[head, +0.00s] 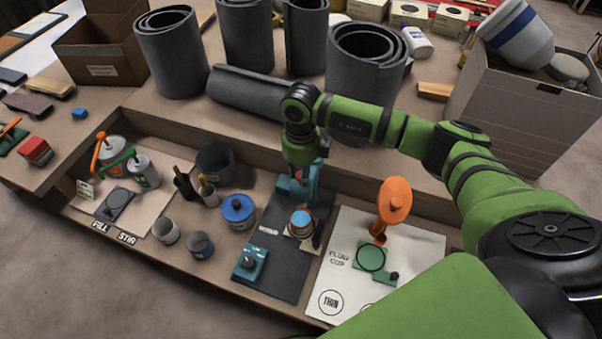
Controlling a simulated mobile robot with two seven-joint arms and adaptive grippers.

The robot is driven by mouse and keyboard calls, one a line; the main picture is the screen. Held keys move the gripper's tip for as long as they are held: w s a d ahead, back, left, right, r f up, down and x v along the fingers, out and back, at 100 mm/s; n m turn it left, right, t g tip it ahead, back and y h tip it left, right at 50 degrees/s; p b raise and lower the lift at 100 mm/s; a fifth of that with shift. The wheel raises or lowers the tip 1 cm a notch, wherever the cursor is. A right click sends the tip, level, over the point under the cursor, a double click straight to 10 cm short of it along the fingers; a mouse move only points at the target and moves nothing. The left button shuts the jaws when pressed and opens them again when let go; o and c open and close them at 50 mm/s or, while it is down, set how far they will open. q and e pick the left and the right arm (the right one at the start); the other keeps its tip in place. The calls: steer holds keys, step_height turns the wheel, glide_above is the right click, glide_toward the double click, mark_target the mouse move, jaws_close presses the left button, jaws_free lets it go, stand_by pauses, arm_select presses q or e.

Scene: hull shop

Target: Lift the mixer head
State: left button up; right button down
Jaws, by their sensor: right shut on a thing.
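The teal mixer (311,184) stands at the back of a dark mat (286,272) in the recessed bench tray. My right arm reaches over from the right and its wrist points down at the mixer. My right gripper (298,174) is shut on the mixer head at the top of the mixer, and its fingers are mostly hidden by the wrist and the teal parts. A cup with a blue top (301,222) stands just in front of the mixer. How far the head is tilted is hard to tell. My left gripper is not in view.
A teal block with a knob (250,263) sits at the mat's front. A blue-lidded can (238,211) stands left of the mat. A white flow cup board (420,246) with an orange-topped stand (395,202) lies right.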

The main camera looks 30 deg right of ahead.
steer(key=shift+w+r, duration=0.2)
steer(key=shift+r, duration=0.1)
steer(key=c, duration=1)
jaws_free()
steer(key=shift+s, duration=0.2)
step_height(320, 180, up, 12)
steer(key=shift+r, duration=0.1)
steer(key=shift+s, duration=0.1)
